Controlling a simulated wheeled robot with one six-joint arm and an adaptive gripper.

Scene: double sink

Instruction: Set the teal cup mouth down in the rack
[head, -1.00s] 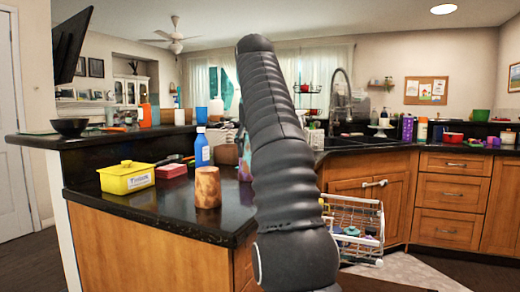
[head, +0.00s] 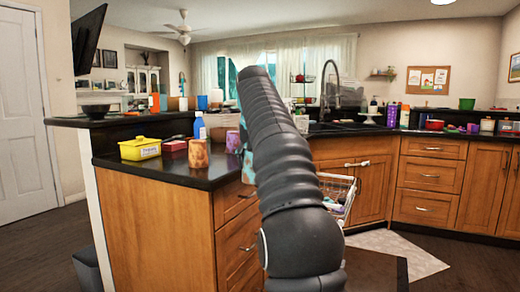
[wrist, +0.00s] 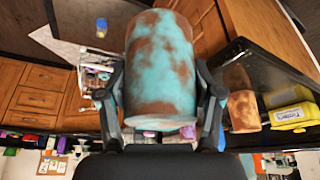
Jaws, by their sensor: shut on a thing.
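The teal cup (wrist: 160,65), mottled with brown, fills the middle of the wrist view. My gripper (wrist: 162,112) is shut on it, one finger on each side. I cannot tell which end is its mouth. In the head view only a teal sliver of the cup (head: 234,141) shows left of my arm, and the gripper is hidden behind the arm. The white wire rack (head: 341,190) stands low in front of the cabinets, right of the arm and partly covered by it. The rack (wrist: 97,77) also shows left of the cup in the wrist view, apart from it.
A brown mottled cup (head: 198,154), a dark red box (head: 174,149), a yellow tub (head: 140,148) and a blue bottle (head: 200,127) stand on the near counter. The counter corner juts out left of my arm. Open floor (head: 445,270) lies at the right front.

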